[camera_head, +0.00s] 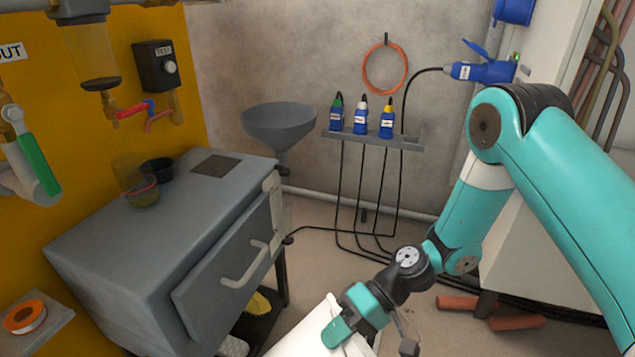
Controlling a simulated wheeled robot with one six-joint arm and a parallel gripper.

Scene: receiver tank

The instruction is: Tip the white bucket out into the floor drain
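The white bucket (307,330) is at the bottom centre of the head view, cut off by the lower edge. Its inside and contents cannot be made out. My gripper (345,328) is at the bucket's upper right side, with a teal finger lying over the white surface. Whether the fingers are closed on the bucket is hidden. A grey funnel (280,122) on a pipe stands by the back wall. I cannot make out a floor drain opening.
A grey cabinet (130,235) with a handled drawer stands left of the bucket. Black cables run down from a rack of blue connectors (360,122) and across the floor. Reddish cylinders (517,322) lie at the right. Some floor behind the bucket is clear.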

